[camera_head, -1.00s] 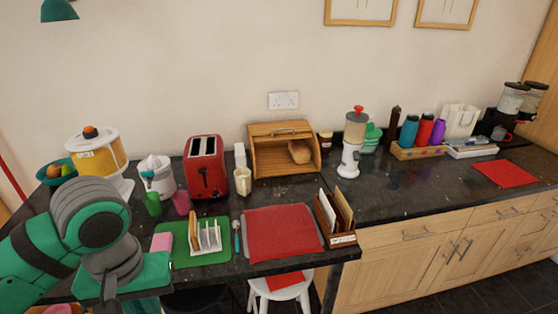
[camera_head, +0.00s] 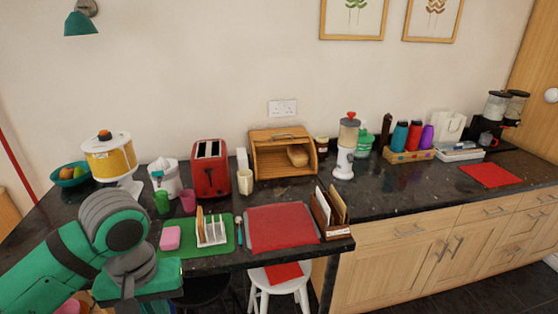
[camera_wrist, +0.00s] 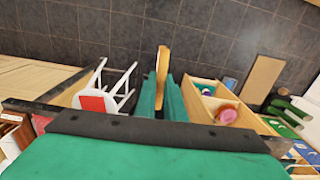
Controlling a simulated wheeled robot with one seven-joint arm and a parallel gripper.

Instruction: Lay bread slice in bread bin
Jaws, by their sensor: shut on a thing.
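A bread slice (camera_wrist: 163,62), tan and seen nearly edge-on, is held between the green fingers of my gripper (camera_wrist: 168,94) in the wrist view. It sticks out beyond the fingertips, above the dark tiled floor. In the head view my green hand is at the lower left in front of the counter edge; the fingertips and the held slice are hidden there. The wooden bread bin (camera_head: 262,161) stands against the wall, its front open, with a brown loaf (camera_head: 298,155) inside on the right. My gripper is well left of the bin and nearer me.
A white toast rack (camera_head: 212,233) with bread stands on a green mat (camera_head: 190,252) beside a pink sponge (camera_head: 170,238).

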